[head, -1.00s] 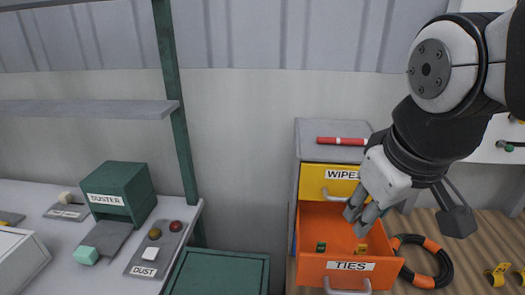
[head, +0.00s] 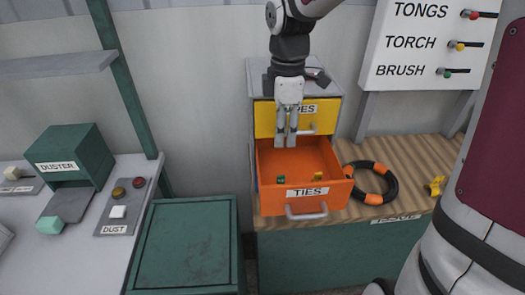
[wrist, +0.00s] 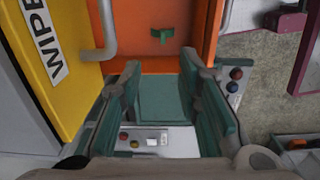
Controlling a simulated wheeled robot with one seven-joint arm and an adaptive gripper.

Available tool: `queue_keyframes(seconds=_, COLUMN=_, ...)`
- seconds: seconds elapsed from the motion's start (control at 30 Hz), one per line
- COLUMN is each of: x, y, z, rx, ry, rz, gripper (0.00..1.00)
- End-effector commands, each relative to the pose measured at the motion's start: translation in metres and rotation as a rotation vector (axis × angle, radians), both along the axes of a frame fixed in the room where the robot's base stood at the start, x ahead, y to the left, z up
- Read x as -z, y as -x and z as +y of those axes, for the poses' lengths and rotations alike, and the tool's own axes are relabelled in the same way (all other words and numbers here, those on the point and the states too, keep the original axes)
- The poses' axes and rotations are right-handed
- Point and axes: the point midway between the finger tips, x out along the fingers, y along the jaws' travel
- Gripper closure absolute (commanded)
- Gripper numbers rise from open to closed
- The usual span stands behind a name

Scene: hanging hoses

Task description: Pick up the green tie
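The green tie (head: 281,180) is a small green piece on the floor of the open orange drawer (head: 288,207) labelled TIES, left of a yellow tie (head: 318,176). In the wrist view the green tie (wrist: 162,34) shows on the orange surface, beyond my fingertips and near the top middle. My gripper (head: 286,143) points down over the back left part of the drawer, apart from the tie. In the wrist view my gripper (wrist: 161,65) has its two fingers apart with nothing held between them.
The yellow WIPES drawer (head: 265,118) is just behind my fingers; its handle (wrist: 107,28) stands close on the left in the wrist view. A black and orange hose ring (head: 389,184) lies on the bench right of the drawer. A green bin (head: 185,248) stands at front left.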

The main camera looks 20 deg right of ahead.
Motion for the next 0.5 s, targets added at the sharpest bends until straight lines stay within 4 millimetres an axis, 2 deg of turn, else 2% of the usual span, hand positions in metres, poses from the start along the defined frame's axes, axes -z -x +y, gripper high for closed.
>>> queue_keyframes(seconds=0.17, x=0.018, y=-0.001, z=0.001, rx=-0.015, ry=-0.006, rz=0.007, gripper=0.69)
queue_keyframes(seconds=0.4, x=0.063, y=0.000, z=0.001, rx=-0.013, ry=-0.006, rz=0.007, gripper=0.69)
queue_keyframes(seconds=0.5, x=0.077, y=-0.001, z=0.000, rx=-0.012, ry=-0.004, rz=0.005, gripper=0.69)
